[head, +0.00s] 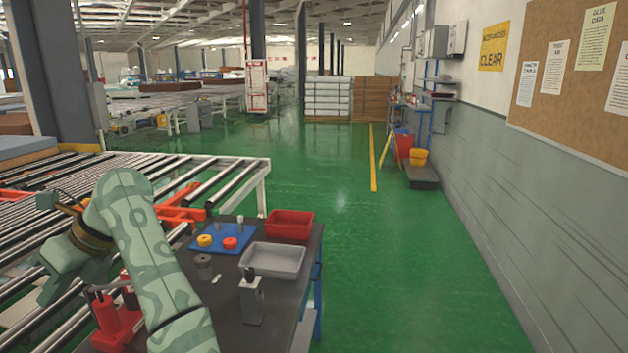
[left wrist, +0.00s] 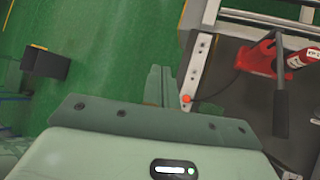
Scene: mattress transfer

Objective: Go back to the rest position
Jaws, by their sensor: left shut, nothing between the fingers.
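My left arm comes up from the bottom of the head view and bends over, and my left gripper (head: 48,292) hangs at the left, in front of the conveyor rollers. In the left wrist view the fingers of my left gripper (left wrist: 159,88) lie together, with nothing between them. They are above the floor beside the edge of the dark workbench (left wrist: 225,60). My right gripper is in neither view.
The workbench (head: 225,300) carries a red bin (head: 289,224), a grey tray (head: 273,260), a blue board (head: 222,238) and a red tool (head: 117,322). The roller conveyor (head: 225,178) runs along the left. Green floor (head: 400,270) is clear right of the bench, up to the wall.

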